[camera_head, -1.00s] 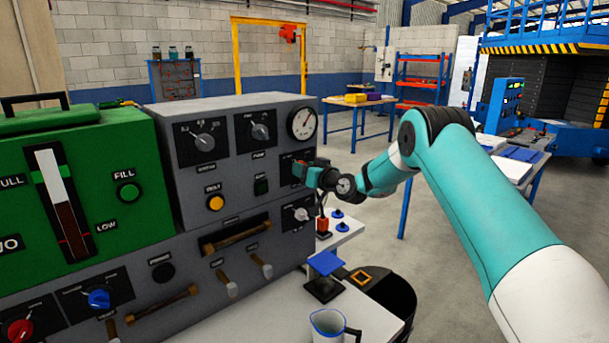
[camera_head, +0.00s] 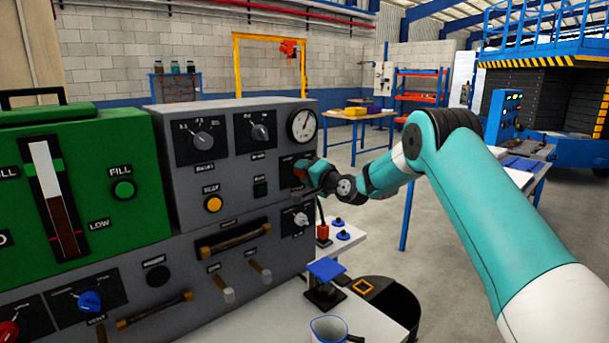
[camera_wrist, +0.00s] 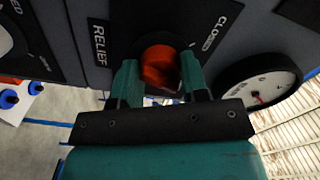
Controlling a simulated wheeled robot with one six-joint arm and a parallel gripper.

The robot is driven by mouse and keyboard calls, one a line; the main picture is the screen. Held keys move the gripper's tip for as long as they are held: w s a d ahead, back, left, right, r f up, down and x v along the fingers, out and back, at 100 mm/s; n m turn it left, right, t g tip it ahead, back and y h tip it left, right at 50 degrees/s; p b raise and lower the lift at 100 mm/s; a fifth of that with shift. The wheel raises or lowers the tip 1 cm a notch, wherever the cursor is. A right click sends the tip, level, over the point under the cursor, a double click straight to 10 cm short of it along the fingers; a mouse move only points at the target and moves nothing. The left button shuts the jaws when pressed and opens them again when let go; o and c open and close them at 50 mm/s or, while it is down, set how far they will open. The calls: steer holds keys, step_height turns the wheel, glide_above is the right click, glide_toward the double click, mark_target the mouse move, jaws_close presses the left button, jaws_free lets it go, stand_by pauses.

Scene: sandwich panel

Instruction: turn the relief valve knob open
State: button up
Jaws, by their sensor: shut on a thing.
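The relief valve knob (camera_wrist: 158,66) is a red-orange knob on a dark plate of the grey panel. In the wrist view the plate carries the words RELIEF and CLOSED. My gripper (camera_wrist: 160,84) is shut on the knob, with one teal finger on each side of it. In the head view my gripper (camera_head: 304,170) is at the right part of the panel (camera_head: 225,190), below the pressure gauge (camera_head: 302,125), and mostly covers the knob. The knob's pointer is not clear, so I cannot tell its angle.
The gauge face (camera_wrist: 258,97) is close beside my gripper in the wrist view. A white-grey knob (camera_head: 301,218) is below it on the panel. A blue-topped stand (camera_head: 326,270) and a jug (camera_head: 328,330) stand on the bench. A green unit (camera_head: 90,190) is at the left.

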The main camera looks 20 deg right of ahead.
steer(key=m, duration=0.4)
steer(key=shift+m, duration=0.4)
steer(key=shift+p, duration=0.3)
steer(key=o, duration=0.9)
steer(key=shift+b+v, duration=3.15)
steer(key=shift+v, duration=5.6)
